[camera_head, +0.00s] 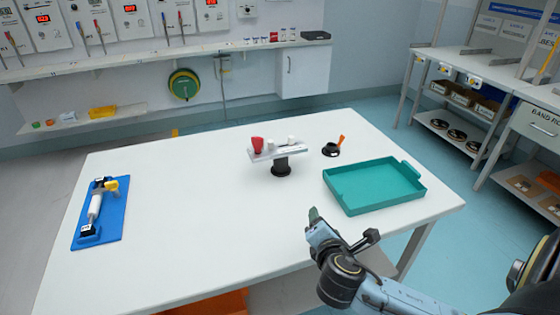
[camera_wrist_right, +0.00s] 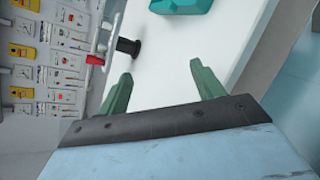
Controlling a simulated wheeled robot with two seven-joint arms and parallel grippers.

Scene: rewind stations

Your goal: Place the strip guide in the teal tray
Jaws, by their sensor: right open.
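The teal tray (camera_head: 418,184) sits empty on the right side of the white table; part of it also shows at the top of the wrist view (camera_wrist_right: 182,6). Left of it, a pale bar (camera_head: 280,152) on a black round stand (camera_head: 281,169) carries a red piece (camera_head: 257,145) and small white pieces. A black piece with an orange handle (camera_head: 341,140) lies behind the tray. I cannot tell for certain which is the strip guide. My right gripper (camera_wrist_right: 163,82) is open and empty, above the table near its front edge, short of the stand and tray. My left gripper is out of view.
A blue board (camera_head: 98,213) with a white roller and yellow knob lies at the table's left. The middle and front of the table (camera_head: 200,210) are clear. Shelving units stand at the right, and a wall shelf runs behind.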

